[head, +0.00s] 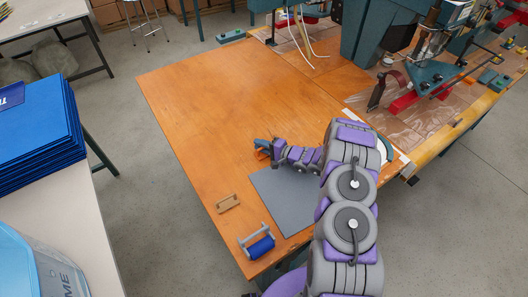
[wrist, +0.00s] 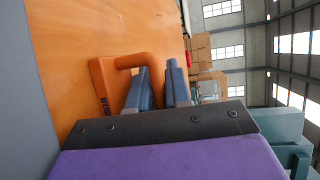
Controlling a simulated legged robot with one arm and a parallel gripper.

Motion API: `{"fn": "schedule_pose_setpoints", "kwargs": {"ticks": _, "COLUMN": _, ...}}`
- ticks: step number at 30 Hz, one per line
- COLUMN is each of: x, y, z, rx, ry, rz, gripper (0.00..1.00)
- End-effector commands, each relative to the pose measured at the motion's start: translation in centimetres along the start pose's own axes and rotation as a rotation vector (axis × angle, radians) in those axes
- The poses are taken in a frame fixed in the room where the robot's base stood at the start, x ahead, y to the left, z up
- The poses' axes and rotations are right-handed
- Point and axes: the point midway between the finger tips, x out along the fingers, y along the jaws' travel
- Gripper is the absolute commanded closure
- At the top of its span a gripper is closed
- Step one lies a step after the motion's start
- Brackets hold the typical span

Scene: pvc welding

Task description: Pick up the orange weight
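The orange weight (head: 261,154) is on the wooden table, partly hidden by my gripper (head: 267,149) in the head view. In the wrist view the orange weight (wrist: 104,82) is a block with a bent handle that reaches over to my blue-grey fingers. My gripper (wrist: 158,90) is open there, with a gap between the two fingers. The outer part of the handle comes down at this gap, behind or beside the left finger. I cannot tell if a finger touches it.
A grey mat (head: 283,201) lies beside the weight. A blue roller (head: 258,246) and a small wooden block (head: 228,202) are near the left table edge. A machine (head: 385,40) stands at the back right. The table's (head: 225,95) far left part is clear.

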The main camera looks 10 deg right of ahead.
Motion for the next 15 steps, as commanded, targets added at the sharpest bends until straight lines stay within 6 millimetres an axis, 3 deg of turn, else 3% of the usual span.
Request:
{"fn": "schedule_pose_setpoints", "kwargs": {"ticks": 4, "x": 0.21, "y": 0.12, "z": 0.18, "rx": -0.001, "ry": 0.001, "rz": 0.006, "gripper": 1.0}}
{"fn": "schedule_pose_setpoints", "kwargs": {"ticks": 15, "x": 0.36, "y": 0.21, "z": 0.32, "rx": -0.001, "ry": 0.0, "rz": 0.008, "gripper": 1.0}}
